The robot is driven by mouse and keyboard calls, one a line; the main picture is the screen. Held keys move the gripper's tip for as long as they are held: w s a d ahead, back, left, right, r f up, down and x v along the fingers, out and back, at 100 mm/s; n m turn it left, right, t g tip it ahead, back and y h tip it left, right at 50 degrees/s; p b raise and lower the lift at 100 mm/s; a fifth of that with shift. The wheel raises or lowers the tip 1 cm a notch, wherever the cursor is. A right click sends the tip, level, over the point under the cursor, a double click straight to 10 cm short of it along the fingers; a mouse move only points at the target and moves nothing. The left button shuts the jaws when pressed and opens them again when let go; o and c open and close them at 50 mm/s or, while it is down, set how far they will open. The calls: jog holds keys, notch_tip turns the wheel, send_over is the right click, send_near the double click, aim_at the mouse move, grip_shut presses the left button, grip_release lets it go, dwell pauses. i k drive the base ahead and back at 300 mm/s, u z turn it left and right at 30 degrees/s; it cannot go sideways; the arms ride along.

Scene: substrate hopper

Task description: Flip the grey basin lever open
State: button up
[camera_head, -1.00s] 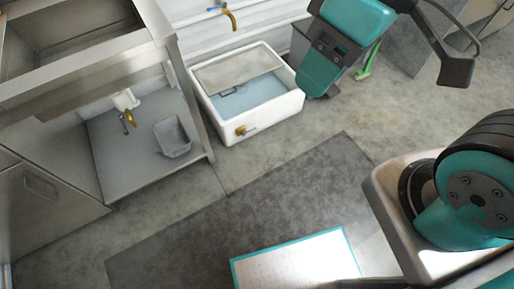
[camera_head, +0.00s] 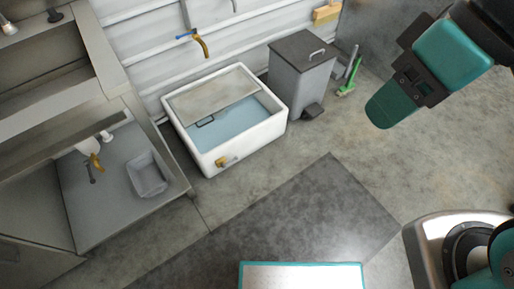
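The small grey basin (camera_head: 148,176) stands on the shelf under the steel counter at left. Above and left of it a brass tap (camera_head: 96,161) comes out of a white fitting, and a thin grey lever (camera_head: 90,176) hangs beside the spout. The lever is small, and I cannot tell its exact setting. A teal and black part of my arm reaches in at the upper right, far from the tap and touching nothing. I cannot make out the fingertips of my gripper.
A white tub (camera_head: 244,139) of water with a partial cover and brass valve (camera_head: 222,162) stands by the wall. A grey pedal bin (camera_head: 301,80) and green brush (camera_head: 348,88) are to its right. A dark mat (camera_head: 300,215) and open concrete floor lie in front.

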aim_at(230, 162)
jog(key=z, duration=0.25)
jog(key=i, duration=1.1)
jog(key=u, duration=0.4)
